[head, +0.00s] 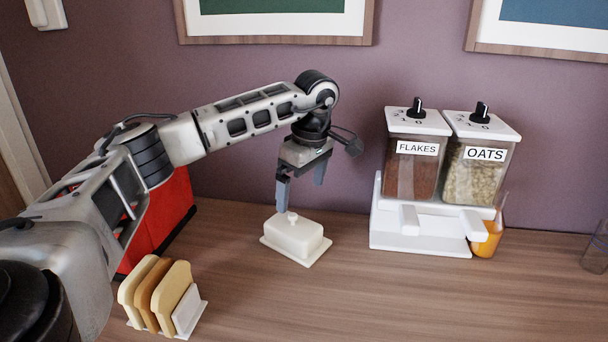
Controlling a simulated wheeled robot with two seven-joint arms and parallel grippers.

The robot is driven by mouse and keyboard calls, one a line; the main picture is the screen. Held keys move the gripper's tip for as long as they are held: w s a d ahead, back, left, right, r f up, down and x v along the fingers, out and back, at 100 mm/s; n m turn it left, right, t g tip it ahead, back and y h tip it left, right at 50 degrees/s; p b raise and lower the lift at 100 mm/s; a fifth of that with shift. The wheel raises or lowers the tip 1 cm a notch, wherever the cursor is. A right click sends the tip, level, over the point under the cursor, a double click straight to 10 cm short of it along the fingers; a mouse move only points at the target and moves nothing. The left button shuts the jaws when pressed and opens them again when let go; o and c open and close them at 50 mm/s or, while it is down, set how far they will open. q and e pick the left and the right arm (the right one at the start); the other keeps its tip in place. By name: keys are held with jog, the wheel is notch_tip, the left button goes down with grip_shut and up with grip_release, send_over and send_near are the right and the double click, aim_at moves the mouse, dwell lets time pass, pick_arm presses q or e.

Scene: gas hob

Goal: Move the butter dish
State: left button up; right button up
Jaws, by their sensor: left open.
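The cream butter dish (294,238), with a lidded top and a small knob, sits on the wooden counter near the middle of the head view. My left gripper (302,194) is directly above and slightly behind the dish, pointing down. Its two grey fingers are spread apart with nothing between them. The fingertips appear just above the lid, and whether one touches the knob cannot be told. My right gripper does not show.
A cereal dispenser (420,234) labelled flakes and oats stands right of the dish, with a glass of orange drink (488,238) beside it. A toast rack with bread slices (160,295) is at front left. A red box (172,215) stands behind my left arm. The front middle counter (380,300) is clear.

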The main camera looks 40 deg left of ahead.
pick_arm(q)
jog(key=shift+d+r, duration=0.15)
jog(key=shift+r, duration=0.7)
jog(key=shift+d+r, duration=0.1)
jog(key=shift+r, duration=0.7)
